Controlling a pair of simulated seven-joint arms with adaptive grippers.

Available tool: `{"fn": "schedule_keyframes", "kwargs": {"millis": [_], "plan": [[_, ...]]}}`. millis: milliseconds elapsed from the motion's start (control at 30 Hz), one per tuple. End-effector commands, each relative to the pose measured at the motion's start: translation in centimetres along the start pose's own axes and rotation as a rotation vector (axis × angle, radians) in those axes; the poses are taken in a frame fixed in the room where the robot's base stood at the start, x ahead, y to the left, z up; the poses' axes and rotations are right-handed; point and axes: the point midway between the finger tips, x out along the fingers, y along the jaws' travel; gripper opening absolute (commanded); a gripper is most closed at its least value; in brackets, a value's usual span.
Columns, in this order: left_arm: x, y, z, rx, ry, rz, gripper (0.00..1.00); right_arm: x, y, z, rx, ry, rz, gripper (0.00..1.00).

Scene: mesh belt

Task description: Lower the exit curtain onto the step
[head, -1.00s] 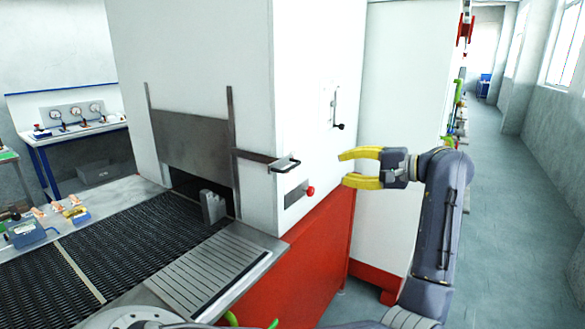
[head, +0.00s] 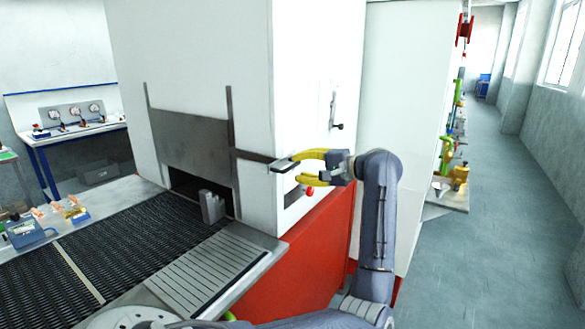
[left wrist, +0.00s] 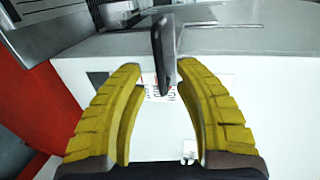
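The exit curtain (head: 190,138) is a grey metal plate hanging between two upright rails over the dark opening of the white machine. A grey stepped block (head: 212,206), which looks like the step, stands on the mesh belt below its right part, with a gap under the curtain's edge. The curtain's handle (head: 282,164) sticks out at the right on a flat bar. My left gripper (head: 299,166) is open, its yellow fingertips at the handle. In the left wrist view, the handle (left wrist: 163,48) stands between the open fingertips (left wrist: 160,70), seemingly without being clamped. My right gripper is not in view.
A red knob (head: 309,191) sits just below the gripper, and a small black-tipped lever (head: 337,126) is above it on the white side panel. A slotted metal plate (head: 210,268) lies beside the mesh belt (head: 110,245). Open floor (head: 480,220) lies to the right.

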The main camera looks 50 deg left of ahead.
Motion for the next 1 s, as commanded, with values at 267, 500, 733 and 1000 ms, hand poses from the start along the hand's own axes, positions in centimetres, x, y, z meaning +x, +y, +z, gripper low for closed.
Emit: {"fn": "schedule_keyframes", "kwargs": {"millis": [267, 500, 733, 1000], "plan": [[2.6, 0.0, 0.0, 0.000, -0.001, -0.001, 0.33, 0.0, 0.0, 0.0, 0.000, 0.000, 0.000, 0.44], [3.2, 0.0, 0.0, 0.000, 0.000, 0.000, 0.33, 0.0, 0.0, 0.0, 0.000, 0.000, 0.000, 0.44], [3.2, 0.0, 0.0, 0.000, 0.000, 0.000, 0.33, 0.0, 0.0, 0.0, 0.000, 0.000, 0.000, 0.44], [3.2, 0.0, 0.0, 0.000, 0.000, 0.000, 0.05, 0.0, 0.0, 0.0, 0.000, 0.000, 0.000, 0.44]]}}
